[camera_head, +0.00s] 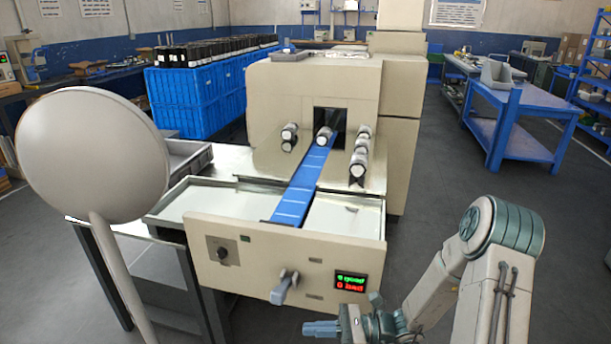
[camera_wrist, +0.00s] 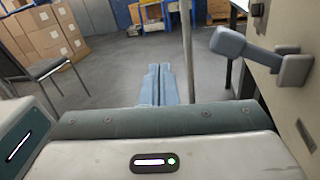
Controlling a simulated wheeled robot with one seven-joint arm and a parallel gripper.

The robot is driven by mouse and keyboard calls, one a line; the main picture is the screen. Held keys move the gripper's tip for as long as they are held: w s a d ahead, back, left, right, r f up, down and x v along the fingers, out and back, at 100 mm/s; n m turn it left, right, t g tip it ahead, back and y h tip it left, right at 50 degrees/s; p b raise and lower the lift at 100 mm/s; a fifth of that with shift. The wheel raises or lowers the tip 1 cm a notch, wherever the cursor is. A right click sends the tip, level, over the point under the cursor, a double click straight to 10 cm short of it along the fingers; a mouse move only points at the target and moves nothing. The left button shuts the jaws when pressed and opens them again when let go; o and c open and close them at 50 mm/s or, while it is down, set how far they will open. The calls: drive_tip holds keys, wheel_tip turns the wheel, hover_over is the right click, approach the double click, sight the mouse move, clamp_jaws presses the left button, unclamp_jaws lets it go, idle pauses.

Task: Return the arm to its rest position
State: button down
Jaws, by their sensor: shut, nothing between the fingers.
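My arm (camera_head: 490,240) is folded at the lower right in the head view, in front of the machine. My gripper (camera_head: 322,328) shows low in the picture, just below the front panel, fingers pointing left. In the wrist view its two grey fingers (camera_wrist: 163,86) lie side by side, closed and empty. The grey lever handle (camera_head: 284,290) on the machine's front panel is apart from the fingers. It also shows at the upper right in the wrist view (camera_wrist: 250,46).
The wrapper (camera_head: 310,90) has a blue belt (camera_head: 300,190) and a lit display (camera_head: 351,282) with green and red text. Blue crates (camera_head: 200,95) stand behind left, a blue table (camera_head: 515,105) right. In the wrist view, a chair (camera_wrist: 42,70) and boxes (camera_wrist: 45,32) stand beyond open floor.

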drive_tip(key=s+d+r+n+g+h+p, duration=0.3)
drive_tip(key=s+r+n+g+h+p, duration=0.15)
drive_tip(key=s+r+n+h, duration=0.6)
drive_tip(key=s+d+r+n+t+h+p, duration=0.1)
drive_tip(key=d+r+n+t+h+p, duration=0.1)
drive_tip(key=r, duration=0.6)
drive_tip(key=s+d+r+n+t+h+p, duration=0.1)
drive_tip(key=d+r+n+t+h+p, duration=0.2)
drive_tip(key=d+r+n+t+h, duration=0.2)
drive_tip(key=shift+s+d+r+n+h+p, duration=0.4)
drive_tip(key=shift+d+r+n, duration=0.35)
drive_tip(key=shift+d+r, duration=0.8)
drive_tip(key=shift+a+r, duration=0.3)
